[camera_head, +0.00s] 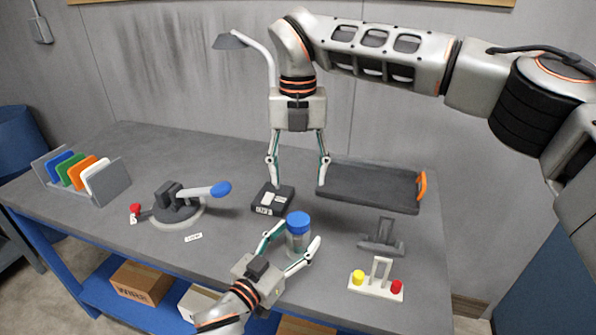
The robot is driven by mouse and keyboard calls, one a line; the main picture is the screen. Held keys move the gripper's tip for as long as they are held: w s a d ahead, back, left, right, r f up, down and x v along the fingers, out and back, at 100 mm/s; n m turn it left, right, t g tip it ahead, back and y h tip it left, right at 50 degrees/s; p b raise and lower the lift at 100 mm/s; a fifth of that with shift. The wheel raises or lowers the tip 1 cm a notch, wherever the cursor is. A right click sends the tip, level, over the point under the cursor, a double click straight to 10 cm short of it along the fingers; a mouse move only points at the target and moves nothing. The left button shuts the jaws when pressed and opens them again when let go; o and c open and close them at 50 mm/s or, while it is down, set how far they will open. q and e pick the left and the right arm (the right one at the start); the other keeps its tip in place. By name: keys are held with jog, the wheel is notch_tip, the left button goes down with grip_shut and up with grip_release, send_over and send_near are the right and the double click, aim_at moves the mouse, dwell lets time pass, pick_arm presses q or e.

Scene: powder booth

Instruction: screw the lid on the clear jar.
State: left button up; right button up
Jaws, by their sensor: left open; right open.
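The clear jar (297,243) stands upright on the grey table near its front edge. The blue lid (298,221) sits on top of the jar; I cannot tell how tightly. My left gripper (300,234) is open, with one finger on each side of the jar. I cannot tell whether the fingers touch the glass. My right gripper (298,187) is open and empty, pointing down above and behind the jar in the picture. Its fingers are apart from the lid.
A black block with white labels (283,196) stands just behind the jar. A dark tray with an orange handle (365,185) lies at the back right. A grey bracket (381,243) and white stand (375,288) are at right. A blue-handled device (178,211) and file rack (113,183) stand left.

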pick_arm(q)
jog(key=v, duration=1.2)
jog(key=shift+s+f, duration=0.1)
